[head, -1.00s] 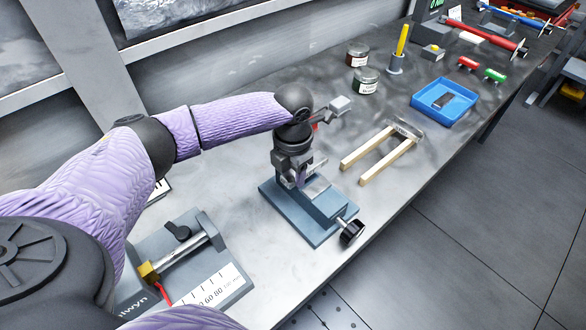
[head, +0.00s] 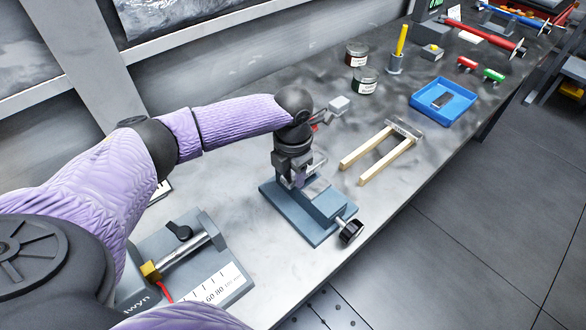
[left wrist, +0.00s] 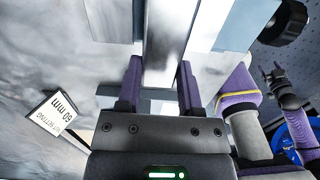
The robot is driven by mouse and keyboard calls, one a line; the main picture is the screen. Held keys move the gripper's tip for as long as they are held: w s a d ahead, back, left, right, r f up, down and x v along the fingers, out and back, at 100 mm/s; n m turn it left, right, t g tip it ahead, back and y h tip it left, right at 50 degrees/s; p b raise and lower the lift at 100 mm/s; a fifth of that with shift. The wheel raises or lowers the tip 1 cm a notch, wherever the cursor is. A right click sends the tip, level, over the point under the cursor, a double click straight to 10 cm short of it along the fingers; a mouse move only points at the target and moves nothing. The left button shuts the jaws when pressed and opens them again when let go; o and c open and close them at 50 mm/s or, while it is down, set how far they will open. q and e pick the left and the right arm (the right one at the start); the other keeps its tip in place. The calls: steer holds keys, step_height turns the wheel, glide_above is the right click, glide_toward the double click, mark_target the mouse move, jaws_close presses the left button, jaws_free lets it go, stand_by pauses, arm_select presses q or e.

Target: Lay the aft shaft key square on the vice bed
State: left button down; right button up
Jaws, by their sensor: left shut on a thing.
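My left gripper (head: 300,180) points down over the blue vice (head: 318,228) on the bench in the head view. In the left wrist view my left gripper (left wrist: 160,80) is shut on a pale metal piece (left wrist: 161,74), taken as the aft shaft key, between its two purple-faced fingers.
The vice's black handle knob (head: 351,231) sticks out toward the bench front. A wooden-legged fork piece (head: 382,150) lies to the right. A blue tray (head: 422,107) with a dark piece lies farther back. A measuring fixture (head: 205,275) stands at front left.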

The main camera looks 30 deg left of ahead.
arm_select(q)
steer(key=shift+f+b, duration=0.6)
steer(key=shift+f, duration=0.3)
stand_by(0.5)
steer(key=shift+r, duration=0.1)
stand_by(0.4)
steer(key=shift+r+p, duration=0.75)
steer(key=shift+p, duration=0.1)
steer(key=shift+f, duration=0.1)
steer(key=shift+p, duration=0.5)
stand_by(0.7)
steer(key=shift+f+b, duration=0.55)
steer(key=shift+f, duration=0.15)
stand_by(0.5)
stand_by(0.5)
